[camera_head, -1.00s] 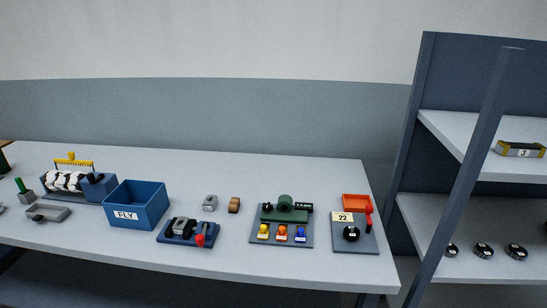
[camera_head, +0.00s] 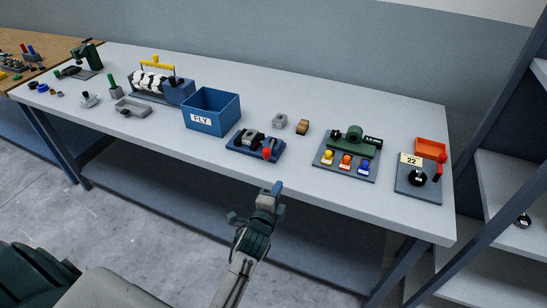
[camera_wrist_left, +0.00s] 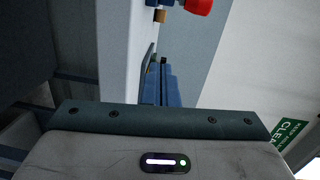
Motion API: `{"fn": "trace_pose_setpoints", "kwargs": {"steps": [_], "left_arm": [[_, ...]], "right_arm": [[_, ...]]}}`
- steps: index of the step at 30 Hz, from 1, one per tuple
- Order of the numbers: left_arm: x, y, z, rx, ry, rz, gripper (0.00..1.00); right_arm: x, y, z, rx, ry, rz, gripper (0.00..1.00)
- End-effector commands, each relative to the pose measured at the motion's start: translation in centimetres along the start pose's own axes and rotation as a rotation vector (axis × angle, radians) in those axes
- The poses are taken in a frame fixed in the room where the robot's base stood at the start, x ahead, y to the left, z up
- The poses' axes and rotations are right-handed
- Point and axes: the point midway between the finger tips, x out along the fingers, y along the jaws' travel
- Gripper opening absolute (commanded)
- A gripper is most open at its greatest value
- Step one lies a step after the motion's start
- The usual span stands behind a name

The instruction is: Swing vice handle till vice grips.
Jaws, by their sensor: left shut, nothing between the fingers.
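The vice (camera_head: 255,145) is a small blue base with grey and dark jaws near the front edge of the table. Its handle ends in a red knob (camera_head: 267,154) at the front right of the base. A red knob also shows at the top edge of the left wrist view (camera_wrist_left: 198,5). My left gripper (camera_head: 277,187) is in front of the table edge, just below and right of the vice in the head view. It is shut, empty and apart from the knob. Whether anything sits between the jaws is too small to tell. My right gripper is out of view.
A green device with coloured buttons (camera_head: 346,153) stands further right. Bare tabletop (camera_head: 300,170) lies right of the vice.

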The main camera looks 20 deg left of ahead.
Motion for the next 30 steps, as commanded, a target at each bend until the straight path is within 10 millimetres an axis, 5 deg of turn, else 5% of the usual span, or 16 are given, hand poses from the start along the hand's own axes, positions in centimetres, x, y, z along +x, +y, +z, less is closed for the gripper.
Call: {"fn": "trace_pose_setpoints", "kwargs": {"steps": [2, 5, 11, 22, 30], "left_arm": [[-0.1, -2.7, -0.1, 0.042, -0.005, -0.05, 0.0], [0.0, -4.1, -0.1, 0.069, -0.009, -0.076, 0.0], [2.4, -4.5, -0.1, 0.074, -0.009, -0.079, 0.0], [10.0, -5.0, -0.1, 0.073, -0.009, -0.077, 0.0], [8.6, -5.0, 3.2, 0.072, -0.009, -0.075, 0.0]], "right_arm": [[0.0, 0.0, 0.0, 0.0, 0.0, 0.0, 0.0], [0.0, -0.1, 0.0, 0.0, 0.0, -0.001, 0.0], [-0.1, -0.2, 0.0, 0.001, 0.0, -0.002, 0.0], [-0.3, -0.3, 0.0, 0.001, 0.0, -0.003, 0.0], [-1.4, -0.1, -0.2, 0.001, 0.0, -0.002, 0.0]]}}
